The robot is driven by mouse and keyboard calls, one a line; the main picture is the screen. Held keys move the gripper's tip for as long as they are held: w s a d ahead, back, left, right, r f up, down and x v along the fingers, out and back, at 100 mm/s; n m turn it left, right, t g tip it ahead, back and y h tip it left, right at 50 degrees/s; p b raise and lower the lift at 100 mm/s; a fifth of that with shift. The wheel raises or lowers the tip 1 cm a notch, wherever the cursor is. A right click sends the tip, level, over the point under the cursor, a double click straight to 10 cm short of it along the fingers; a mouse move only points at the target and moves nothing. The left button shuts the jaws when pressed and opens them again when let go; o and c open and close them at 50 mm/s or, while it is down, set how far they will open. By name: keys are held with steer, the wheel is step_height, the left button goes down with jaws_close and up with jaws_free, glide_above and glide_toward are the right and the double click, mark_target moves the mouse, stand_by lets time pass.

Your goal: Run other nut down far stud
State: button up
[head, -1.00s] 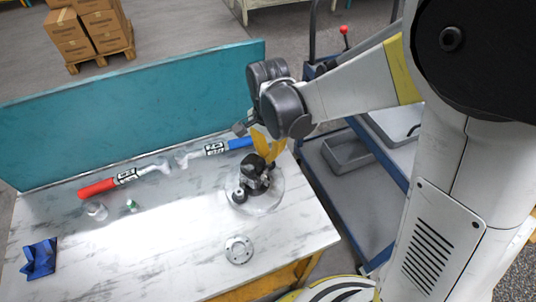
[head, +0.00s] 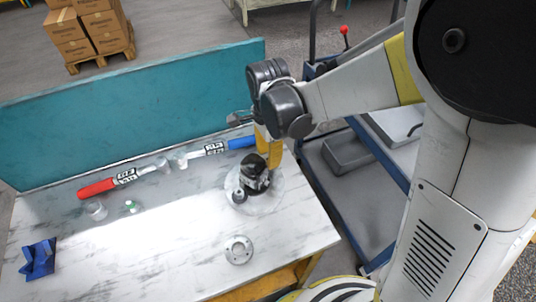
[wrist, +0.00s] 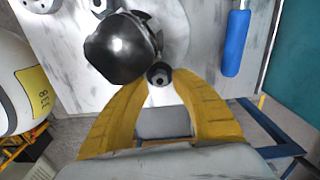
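The hydraulic motor (head: 252,172) is a black, rounded body on a round pale plate (head: 272,200) on the table; it is large and glossy in the wrist view (wrist: 122,48). My gripper (head: 266,158) points down at the motor's far side, its yellow fingers upright. In the wrist view my two curved fingers (wrist: 160,80) come together around a small dark round piece with a hole in it (wrist: 159,74), seemingly the nut at the far stud, beside the motor body. The tips lie close on both sides of it; whether they press on it is unclear. Its threads are hidden.
A red-handled tool (head: 98,188) and a blue-handled tool (head: 240,143) lie at the back by the teal panel (head: 130,115). A grey flange ring (head: 238,250) lies in front. A blue bracket (head: 39,258) is at left. A blue cart (head: 350,200) stands right.

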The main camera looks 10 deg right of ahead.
steer(key=shift+r, duration=0.1)
steer(key=n, duration=1)
jaws_close()
jaws_free()
steer(key=shift+r+p, duration=1.25)
steer(key=shift+r, duration=0.55)
steer(key=o, duration=0.6)
